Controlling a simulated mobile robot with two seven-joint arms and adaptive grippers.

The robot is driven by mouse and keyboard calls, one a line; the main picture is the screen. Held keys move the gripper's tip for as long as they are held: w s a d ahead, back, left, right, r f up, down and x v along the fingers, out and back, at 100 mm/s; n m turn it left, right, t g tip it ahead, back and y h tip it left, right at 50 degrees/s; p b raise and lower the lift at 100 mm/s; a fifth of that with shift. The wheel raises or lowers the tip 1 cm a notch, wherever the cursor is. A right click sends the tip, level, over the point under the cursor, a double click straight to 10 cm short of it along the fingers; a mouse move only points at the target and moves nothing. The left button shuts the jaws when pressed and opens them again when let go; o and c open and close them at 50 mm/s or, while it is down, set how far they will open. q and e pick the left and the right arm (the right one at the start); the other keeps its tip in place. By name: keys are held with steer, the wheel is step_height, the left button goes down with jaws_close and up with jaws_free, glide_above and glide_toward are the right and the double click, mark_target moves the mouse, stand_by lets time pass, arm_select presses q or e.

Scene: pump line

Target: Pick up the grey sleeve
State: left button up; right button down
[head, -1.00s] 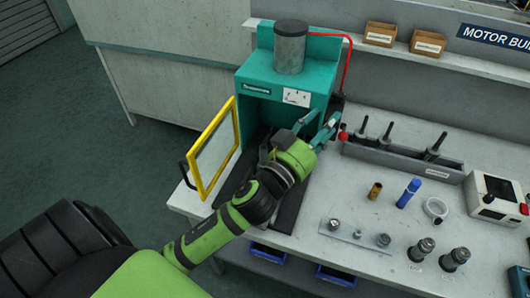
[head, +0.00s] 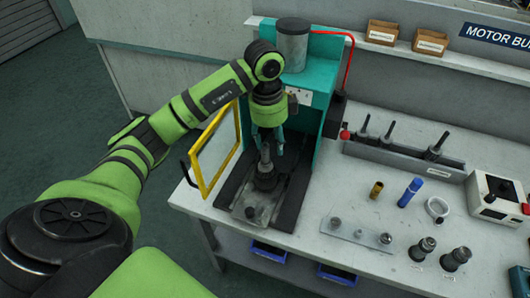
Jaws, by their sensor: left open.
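My left gripper (head: 267,148) points down inside the teal press (head: 325,75), with its fingers apart. A slim grey upright part (head: 265,156) stands between or just behind the fingertips, on a dark round fixture (head: 264,178) on the press bed. I cannot tell whether this part is the grey sleeve, or whether the fingers touch it. My right gripper is not in view.
The press's yellow-framed door (head: 214,150) stands open on the left. To the right are a tool rack (head: 400,160), a brass sleeve (head: 376,190), a blue cylinder (head: 410,192), a white ring (head: 437,208), a plate (head: 350,236) with small parts and a control box (head: 492,196).

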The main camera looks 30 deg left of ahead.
mark_target(265, 148)
arm_select(q)
steer(key=shift+s+a+r+n+y, duration=0.1)
steer(key=shift+a+n+y, duration=0.1)
steer(key=shift+a, duration=0.25)
steer(key=shift+s+a+r+n+y, duration=0.1)
steer(key=shift+a+y, duration=0.1)
steer(key=shift+a, duration=0.2)
steer(key=shift+a+f, duration=0.15)
steer(key=shift+f, duration=0.05)
steer(key=f+p, duration=0.2)
steer(key=f, duration=0.1)
steer(key=f+p, duration=0.1)
steer(key=f, duration=0.1)
steer(key=shift+w+a+f+p, duration=0.15)
steer(key=shift+w+f+p, duration=0.05)
steer(key=shift+w+p, duration=0.15)
steer(key=shift+f, duration=0.6)
steer(key=c, duration=0.9)
